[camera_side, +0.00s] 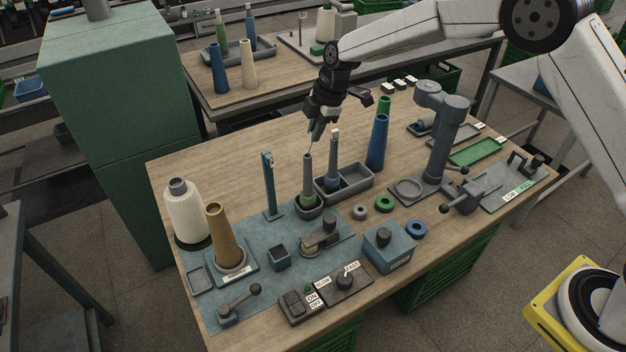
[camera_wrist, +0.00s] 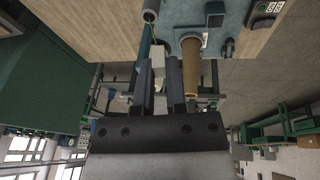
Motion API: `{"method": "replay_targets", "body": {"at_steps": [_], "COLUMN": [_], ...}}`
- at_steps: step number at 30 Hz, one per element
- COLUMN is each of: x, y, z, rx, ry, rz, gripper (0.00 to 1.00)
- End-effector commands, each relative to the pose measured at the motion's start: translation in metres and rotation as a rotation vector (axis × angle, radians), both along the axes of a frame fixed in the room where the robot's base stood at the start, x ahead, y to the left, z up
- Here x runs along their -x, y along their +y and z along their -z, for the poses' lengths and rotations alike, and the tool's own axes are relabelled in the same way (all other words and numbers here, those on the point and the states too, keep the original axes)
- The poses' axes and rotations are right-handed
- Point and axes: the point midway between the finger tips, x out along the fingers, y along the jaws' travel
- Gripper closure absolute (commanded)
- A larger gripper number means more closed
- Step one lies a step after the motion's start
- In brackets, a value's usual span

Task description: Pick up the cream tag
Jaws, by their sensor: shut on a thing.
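My gripper (camera_side: 316,133) is above the middle of the wooden table, pointing down. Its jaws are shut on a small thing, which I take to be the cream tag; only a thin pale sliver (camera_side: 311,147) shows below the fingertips. Just beneath stands a dark grey spindle with a green base (camera_side: 308,183). In the wrist view my gripper (camera_wrist: 160,66) has its two fingers close together, with a pale patch between them. I cannot tell there whether that patch is the tag or the yarn package behind.
A blue post (camera_side: 269,185), a brown cone (camera_side: 221,235) and a cream yarn package (camera_side: 186,212) stand to the left. Clear wood lies behind left.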

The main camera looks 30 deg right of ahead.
Motion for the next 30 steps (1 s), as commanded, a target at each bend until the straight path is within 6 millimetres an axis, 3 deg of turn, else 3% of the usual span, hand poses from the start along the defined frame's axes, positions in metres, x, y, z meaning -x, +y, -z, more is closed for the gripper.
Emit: {"method": "replay_targets", "body": {"at_steps": [8, 21, 30], "x": [0.029, 0.089, 0.111], "y": [-0.006, -0.017, -0.022], "z": [-0.037, -0.062, -0.071], "rx": [-0.001, -0.001, -0.001], "ry": [-0.003, -0.002, -0.002], "rz": [0.001, 0.0, 0.0], "gripper": [1.0, 1.0, 1.0]}}
